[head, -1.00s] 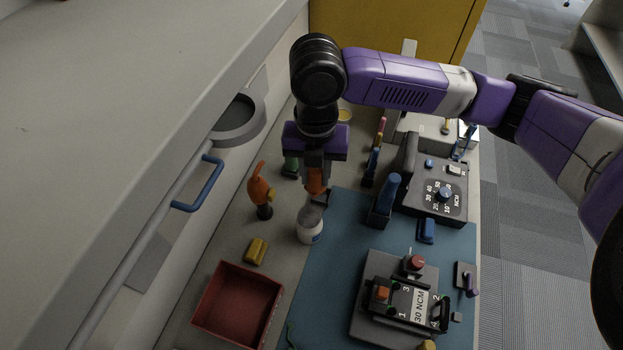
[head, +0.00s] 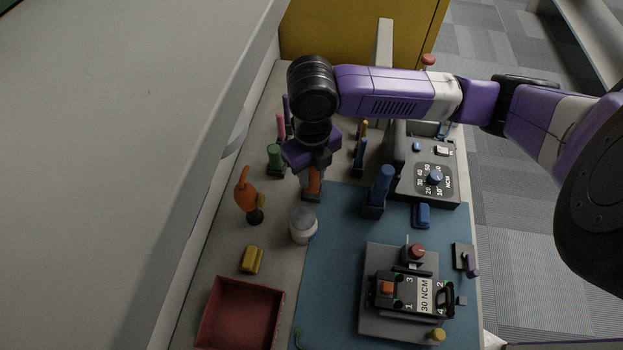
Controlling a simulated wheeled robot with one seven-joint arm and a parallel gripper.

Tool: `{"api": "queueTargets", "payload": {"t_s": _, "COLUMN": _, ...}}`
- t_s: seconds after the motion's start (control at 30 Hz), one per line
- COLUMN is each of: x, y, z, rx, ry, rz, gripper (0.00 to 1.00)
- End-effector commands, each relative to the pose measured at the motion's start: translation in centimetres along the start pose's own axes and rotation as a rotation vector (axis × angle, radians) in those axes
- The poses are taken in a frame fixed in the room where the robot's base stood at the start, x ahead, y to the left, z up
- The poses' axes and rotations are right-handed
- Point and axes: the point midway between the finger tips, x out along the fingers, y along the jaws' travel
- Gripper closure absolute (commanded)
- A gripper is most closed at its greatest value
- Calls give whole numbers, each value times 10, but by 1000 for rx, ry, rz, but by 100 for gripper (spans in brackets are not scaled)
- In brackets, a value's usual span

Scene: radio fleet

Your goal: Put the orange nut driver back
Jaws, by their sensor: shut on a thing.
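The orange nut driver (head: 314,182) is upright between the fingers of my gripper (head: 313,172), just behind the white jar. My gripper is shut on its handle from above. The driver's lower end is at a small dark holder (head: 311,197) by the mat's back left corner. I cannot tell whether it is fully seated there, as the shaft is hidden.
A white jar (head: 303,227) stands close in front. An orange tool (head: 246,198) is at left, and a green-handled driver (head: 274,156) behind. A blue-handled driver (head: 382,184) stands at right.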

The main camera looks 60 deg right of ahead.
Motion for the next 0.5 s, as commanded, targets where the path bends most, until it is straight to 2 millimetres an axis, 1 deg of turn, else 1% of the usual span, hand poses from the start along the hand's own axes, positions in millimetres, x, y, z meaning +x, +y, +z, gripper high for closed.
{"api": "queueTargets", "payload": {"t_s": 0.13, "x": 20, "y": 0, "z": -1, "rx": 3, "ry": 4, "rz": 1, "gripper": 100}}
{"api": "queueTargets", "payload": {"t_s": 0.23, "x": 30, "y": 0, "z": -1, "rx": 2, "ry": 3, "rz": 2, "gripper": 100}}
{"api": "queueTargets", "payload": {"t_s": 0.5, "x": 32, "y": 0, "z": 0, "rx": 0, "ry": 1, "rz": 0, "gripper": 100}}
